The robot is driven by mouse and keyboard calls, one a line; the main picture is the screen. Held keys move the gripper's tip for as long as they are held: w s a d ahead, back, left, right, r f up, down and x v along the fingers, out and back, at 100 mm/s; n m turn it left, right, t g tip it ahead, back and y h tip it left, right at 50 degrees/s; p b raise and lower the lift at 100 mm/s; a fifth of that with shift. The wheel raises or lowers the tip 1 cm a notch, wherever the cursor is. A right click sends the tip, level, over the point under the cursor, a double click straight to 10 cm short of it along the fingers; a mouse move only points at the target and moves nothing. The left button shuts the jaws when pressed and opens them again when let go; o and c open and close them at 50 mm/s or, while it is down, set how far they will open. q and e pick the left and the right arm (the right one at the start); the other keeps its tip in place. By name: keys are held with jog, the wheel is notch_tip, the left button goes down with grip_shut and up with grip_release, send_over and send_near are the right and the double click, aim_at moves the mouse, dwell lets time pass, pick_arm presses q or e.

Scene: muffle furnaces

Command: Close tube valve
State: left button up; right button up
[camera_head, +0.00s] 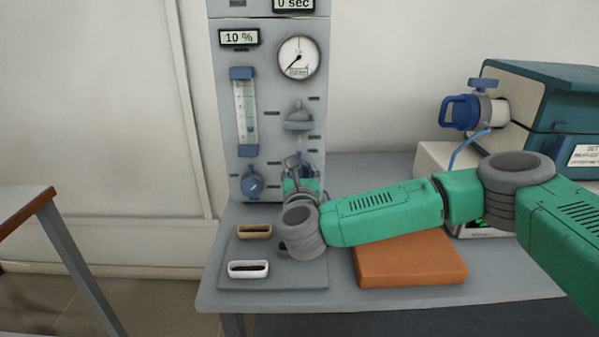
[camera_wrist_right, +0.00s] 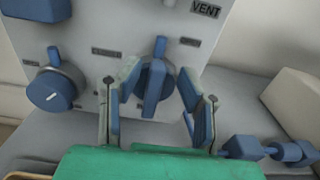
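A grey control panel (camera_head: 275,75) stands at the back of the bench. In the right wrist view, a blue valve handle (camera_wrist_right: 155,86) on the panel front points upward, between the two fingers of my right gripper (camera_wrist_right: 158,82). The fingers are apart, with visible gaps on both sides of the handle. In the head view, my right gripper (camera_head: 301,172) is at the lower right of the panel and hides most of this valve. A round blue knob (camera_wrist_right: 57,89) sits to its left, also in the head view (camera_head: 251,184). My left gripper is not in view.
A grey valve (camera_head: 298,118), a flow tube (camera_head: 245,112) and a gauge (camera_head: 298,58) are higher on the panel. Tan (camera_head: 254,231) and white (camera_head: 248,269) boats lie in front. An orange-brown block (camera_head: 410,262) is below my right arm; a teal furnace (camera_head: 560,95) stands right.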

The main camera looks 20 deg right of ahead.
jog(key=shift+d, duration=0.1)
jog(key=c, duration=0.4)
grip_shut()
jog(key=shift+a, duration=0.4)
